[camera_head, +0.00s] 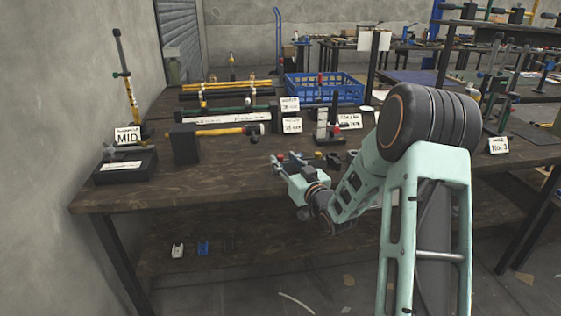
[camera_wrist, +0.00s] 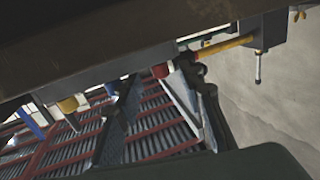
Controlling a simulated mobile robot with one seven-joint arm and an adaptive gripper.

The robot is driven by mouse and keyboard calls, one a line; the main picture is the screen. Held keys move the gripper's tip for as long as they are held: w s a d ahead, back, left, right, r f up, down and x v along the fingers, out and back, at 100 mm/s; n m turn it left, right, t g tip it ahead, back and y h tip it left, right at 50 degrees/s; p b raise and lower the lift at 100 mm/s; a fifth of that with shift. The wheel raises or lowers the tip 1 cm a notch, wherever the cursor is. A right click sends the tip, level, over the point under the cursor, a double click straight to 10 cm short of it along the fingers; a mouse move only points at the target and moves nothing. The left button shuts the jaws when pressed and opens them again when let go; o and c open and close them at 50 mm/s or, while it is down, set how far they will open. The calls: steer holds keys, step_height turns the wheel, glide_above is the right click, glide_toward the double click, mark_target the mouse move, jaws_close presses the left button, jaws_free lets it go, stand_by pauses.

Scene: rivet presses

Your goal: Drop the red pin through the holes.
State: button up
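My gripper (camera_head: 283,164) is at the front edge of the wooden table, left of my forearm. Its fingers are small and partly lost against the dark table, so their opening does not show clearly. A small red piece (camera_head: 279,157) shows at the fingertips; I cannot tell whether it is the red pin or whether it is held. In the wrist view a red cylindrical end (camera_wrist: 160,71) shows beside dark finger-like parts. The holes are not clearly visible. A press with a MID label (camera_head: 128,136) stands at the table's left end, with a small red part on its base.
The wooden table (camera_head: 100,197) carries several rivet presses, including a dark block with a yellow rod (camera_head: 186,144). A blue crate (camera_head: 345,89) stands at the back. A small upright press (camera_head: 322,125) is behind my gripper. White and blue items (camera_head: 203,248) lie on the lower shelf.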

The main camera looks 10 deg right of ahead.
mark_target(282, 158)
steer(key=shift+x, duration=1.6)
steer(key=shift+a, duration=0.1)
steer(key=shift+c, duration=0.2)
steer(key=shift+s, duration=0.1)
steer(key=c, duration=0.8)
steer(key=shift+c, duration=0.2)
